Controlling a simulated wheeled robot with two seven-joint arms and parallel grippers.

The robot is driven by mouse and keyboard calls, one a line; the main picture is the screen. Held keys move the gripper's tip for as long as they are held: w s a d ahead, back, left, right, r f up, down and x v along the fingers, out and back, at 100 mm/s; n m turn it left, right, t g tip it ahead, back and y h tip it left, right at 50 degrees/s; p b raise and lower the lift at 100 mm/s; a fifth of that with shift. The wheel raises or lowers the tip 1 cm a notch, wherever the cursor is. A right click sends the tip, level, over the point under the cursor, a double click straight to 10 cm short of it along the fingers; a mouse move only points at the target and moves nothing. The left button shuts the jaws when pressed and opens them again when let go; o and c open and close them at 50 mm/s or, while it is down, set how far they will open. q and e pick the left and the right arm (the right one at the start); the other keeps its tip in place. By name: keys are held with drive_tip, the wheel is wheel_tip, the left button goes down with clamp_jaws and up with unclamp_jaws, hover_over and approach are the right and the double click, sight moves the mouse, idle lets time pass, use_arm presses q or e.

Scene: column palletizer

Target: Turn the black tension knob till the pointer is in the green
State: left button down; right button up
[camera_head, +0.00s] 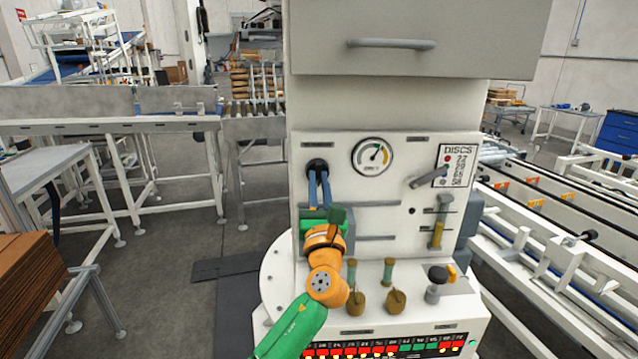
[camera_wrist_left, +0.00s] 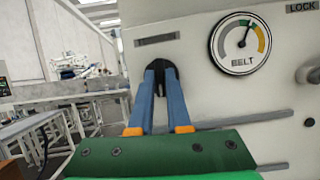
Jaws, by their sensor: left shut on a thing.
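The black tension knob (camera_head: 316,164) sits on the upper left of the white machine's front panel. My left gripper (camera_head: 318,174) has its blue fingers shut on the knob. In the left wrist view the fingers (camera_wrist_left: 161,78) close around the dark knob (camera_wrist_left: 159,66), which they partly hide. The round belt gauge (camera_head: 372,156) is to the right of the knob. In the left wrist view the gauge (camera_wrist_left: 240,44) has its pointer tilted a little right of straight up, at or close to the green part of the arc. My right gripper is not in view.
A grey lever (camera_head: 428,180) and a DISCS plate (camera_head: 455,166) are right of the gauge. Below are hanging brown tags (camera_head: 357,302) and a black-topped knob (camera_head: 437,275). A handled cover (camera_head: 390,44) juts out above the panel. Conveyors flank the machine.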

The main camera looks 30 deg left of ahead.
use_arm(q)
drive_tip(key=shift+d+f+n, duration=0.1)
drive_tip(key=shift+n, duration=0.3)
drive_tip(key=shift+w+n+g+y+b, duration=0.1)
drive_tip(key=shift+n+g+y+b, duration=0.45)
drive_tip(key=shift+n, duration=0.55)
drive_tip(key=shift+n+g+y, duration=0.25)
drive_tip(key=shift+n+g, duration=0.3)
drive_tip(key=shift+n, duration=0.35)
drive_tip(key=shift+c, duration=0.6)
unclamp_jaws()
drive_tip(key=shift+w+d, duration=0.1)
